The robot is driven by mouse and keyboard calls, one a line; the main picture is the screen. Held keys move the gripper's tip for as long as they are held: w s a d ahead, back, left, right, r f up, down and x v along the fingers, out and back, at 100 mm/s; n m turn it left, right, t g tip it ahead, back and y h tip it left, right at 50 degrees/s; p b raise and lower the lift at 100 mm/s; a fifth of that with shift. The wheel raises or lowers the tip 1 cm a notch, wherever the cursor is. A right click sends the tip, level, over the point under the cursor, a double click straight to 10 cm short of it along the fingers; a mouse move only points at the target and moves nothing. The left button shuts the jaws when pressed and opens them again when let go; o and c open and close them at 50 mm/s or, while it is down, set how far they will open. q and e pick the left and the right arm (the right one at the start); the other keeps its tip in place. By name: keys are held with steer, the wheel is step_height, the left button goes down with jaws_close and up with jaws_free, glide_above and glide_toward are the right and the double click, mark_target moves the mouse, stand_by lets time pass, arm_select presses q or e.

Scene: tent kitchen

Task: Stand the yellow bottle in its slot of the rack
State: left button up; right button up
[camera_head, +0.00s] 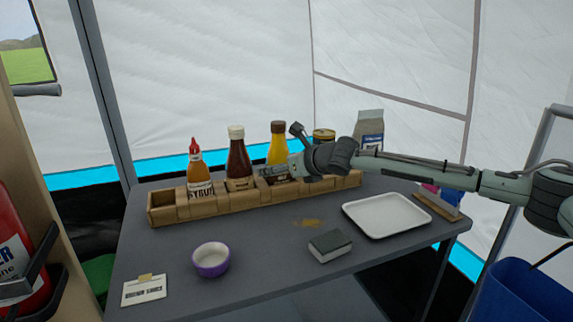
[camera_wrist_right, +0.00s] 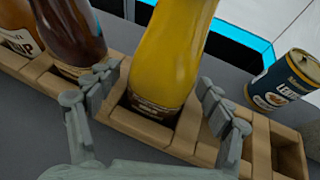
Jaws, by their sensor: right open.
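The yellow bottle (camera_head: 277,150) with a brown cap is upright in the wooden rack (camera_head: 160,213), right of the dark brown bottle (camera_head: 238,158). In the right wrist view the yellow bottle (camera_wrist_right: 168,55) has its base down inside a slot of the rack (camera_wrist_right: 150,128). My right gripper (camera_head: 276,170) is at the bottle's lower part. In the right wrist view my right gripper (camera_wrist_right: 155,98) is open, with one finger on each side of the bottle and visible gaps. My left gripper is not in view.
A syrup bottle (camera_head: 199,172) stands in the rack's left part. A lentil can (camera_wrist_right: 285,82) stands behind the rack, near a grey bag (camera_head: 369,130). A white tray (camera_head: 386,214), a sponge (camera_head: 330,245), a purple bowl (camera_head: 211,260) and a card (camera_head: 144,290) lie in front.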

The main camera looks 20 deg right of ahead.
steer(key=v, duration=1.1)
steer(key=shift+s+r, duration=0.3)
steer(key=x, duration=1.2)
steer(key=shift+d, duration=0.1)
steer(key=shift+r, duration=0.2)
